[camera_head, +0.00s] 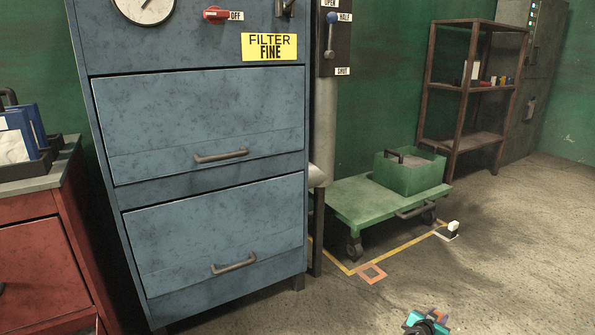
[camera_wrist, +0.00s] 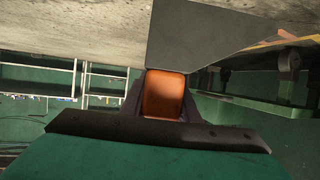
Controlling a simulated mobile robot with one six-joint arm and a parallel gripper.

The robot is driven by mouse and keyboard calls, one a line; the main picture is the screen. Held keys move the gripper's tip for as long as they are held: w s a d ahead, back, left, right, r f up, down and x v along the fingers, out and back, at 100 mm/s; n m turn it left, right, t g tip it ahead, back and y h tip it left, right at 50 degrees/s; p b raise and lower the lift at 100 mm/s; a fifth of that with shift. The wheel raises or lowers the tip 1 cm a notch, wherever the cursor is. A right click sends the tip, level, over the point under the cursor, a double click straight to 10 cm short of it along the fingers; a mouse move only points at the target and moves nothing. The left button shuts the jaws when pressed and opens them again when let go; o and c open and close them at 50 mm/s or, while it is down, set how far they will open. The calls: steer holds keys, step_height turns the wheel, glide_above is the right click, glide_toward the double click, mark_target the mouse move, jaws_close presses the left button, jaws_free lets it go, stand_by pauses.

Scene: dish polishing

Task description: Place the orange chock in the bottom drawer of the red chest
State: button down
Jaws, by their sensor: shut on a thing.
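The orange chock (camera_wrist: 164,95) is held between the dark fingers of my gripper (camera_wrist: 164,92) in the wrist view. My gripper also shows, small and partly cut off, at the bottom edge of the head view (camera_head: 428,322), above the floor. The red chest (camera_head: 85,215) stands at the far left of the head view, well away from my gripper. One red drawer front (camera_head: 40,265) shows on it, shut. The lower part of the chest is cut off by the picture edge, so I cannot clearly see its bottom drawer.
A large blue cabinet (camera_head: 205,185) with two shut drawers stands between the chest and my gripper. A green cart (camera_head: 355,205) carries a green box (camera_head: 410,178). A small white-and-black object (camera_head: 450,228) sits on the floor by the cart. Floor at the right is clear.

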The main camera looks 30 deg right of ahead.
steer(key=w+a+r+n+t+y, duration=0.1)
steer(key=w+a+r+t, duration=0.1)
steer(key=w+a+r, duration=1.1)
steer(key=w+a+r+n+t, duration=0.1)
steer(key=w+a+r+n, duration=0.1)
steer(key=w+a+r, duration=0.95)
steer(key=w+a+r+n+t+y, duration=0.2)
steer(key=a+r, duration=0.4)
steer(key=a, duration=0.5)
steer(key=w+a+r+n+t+y, duration=0.2)
steer(key=w+a+r+n+y, duration=0.3)
steer(key=a, duration=0.7)
steer(key=w+a+r+n+t+y, duration=0.2)
steer(key=w+a+r+n+y, duration=0.2)
steer(key=a, duration=0.7)
steer(key=shift+w+a+r+t+y, duration=0.35)
steer(key=shift+w+r, duration=0.1)
steer(key=shift+r, duration=0.85)
steer(key=shift+n, duration=0.3)
steer(key=shift+a, duration=0.15)
